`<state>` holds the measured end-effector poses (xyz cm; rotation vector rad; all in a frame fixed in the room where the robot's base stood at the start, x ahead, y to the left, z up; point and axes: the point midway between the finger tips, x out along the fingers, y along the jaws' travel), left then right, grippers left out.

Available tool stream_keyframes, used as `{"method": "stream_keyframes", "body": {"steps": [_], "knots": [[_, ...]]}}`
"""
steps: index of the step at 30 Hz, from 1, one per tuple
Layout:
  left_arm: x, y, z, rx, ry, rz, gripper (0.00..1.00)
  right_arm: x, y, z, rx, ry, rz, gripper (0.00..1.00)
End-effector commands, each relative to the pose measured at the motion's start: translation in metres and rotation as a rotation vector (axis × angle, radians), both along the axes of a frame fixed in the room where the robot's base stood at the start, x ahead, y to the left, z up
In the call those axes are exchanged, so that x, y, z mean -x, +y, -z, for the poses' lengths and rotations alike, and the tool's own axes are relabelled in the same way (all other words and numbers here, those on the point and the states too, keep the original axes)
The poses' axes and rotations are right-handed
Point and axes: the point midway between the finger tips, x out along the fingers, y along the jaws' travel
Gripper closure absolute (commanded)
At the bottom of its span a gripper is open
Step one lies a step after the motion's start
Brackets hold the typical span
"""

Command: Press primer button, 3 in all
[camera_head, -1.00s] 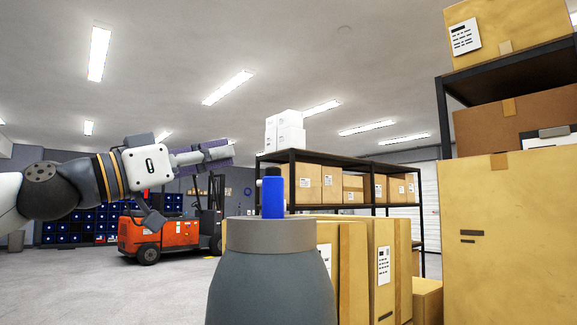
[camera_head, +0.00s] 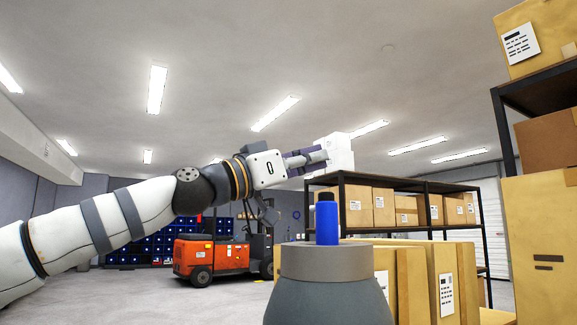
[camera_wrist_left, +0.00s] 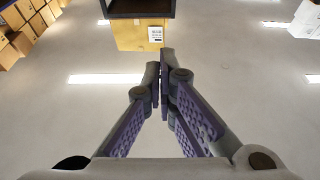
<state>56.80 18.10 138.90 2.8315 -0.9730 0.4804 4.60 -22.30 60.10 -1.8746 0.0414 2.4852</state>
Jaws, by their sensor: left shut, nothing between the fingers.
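My left gripper (camera_head: 324,157) is raised in the middle of the head view, its arm coming in from the left. Its fingers are shut and empty; in the left wrist view the fingertips (camera_wrist_left: 160,78) meet over bare grey background. A blue cylinder with a dark cap (camera_head: 327,222) stands upright on a grey, ringed, rounded body (camera_head: 327,262) at the bottom of the head view, below the fingertips in the picture. What this is I cannot tell. My right gripper is not seen.
Tall cartons (camera_head: 412,285) stand right of the grey body. A dark shelf (camera_head: 395,181) with boxes is behind, with white boxes (camera_head: 338,152) on top. Another shelf with large boxes (camera_head: 545,235) is at the right edge. An orange forklift (camera_head: 212,255) stands behind my left arm on open floor.

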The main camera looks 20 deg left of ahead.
Motion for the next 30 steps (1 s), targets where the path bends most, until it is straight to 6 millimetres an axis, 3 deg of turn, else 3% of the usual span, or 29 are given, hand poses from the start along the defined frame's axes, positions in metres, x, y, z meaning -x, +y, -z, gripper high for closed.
{"method": "stream_keyframes", "body": {"steps": [7, 20, 26, 30], "knots": [[-0.002, -0.001, 0.034, 0.001, 0.002, 0.001, 1.00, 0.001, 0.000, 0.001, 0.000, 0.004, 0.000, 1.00], [-0.001, -0.001, 0.040, 0.000, 0.000, 0.000, 1.00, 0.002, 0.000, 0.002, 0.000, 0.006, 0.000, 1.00], [-0.005, -0.001, 0.065, -0.001, 0.008, 0.000, 1.00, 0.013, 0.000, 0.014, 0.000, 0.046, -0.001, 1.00], [-0.003, -0.002, 0.064, -0.004, 0.007, 0.002, 1.00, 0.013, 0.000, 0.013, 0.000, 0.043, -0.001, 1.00]]}}
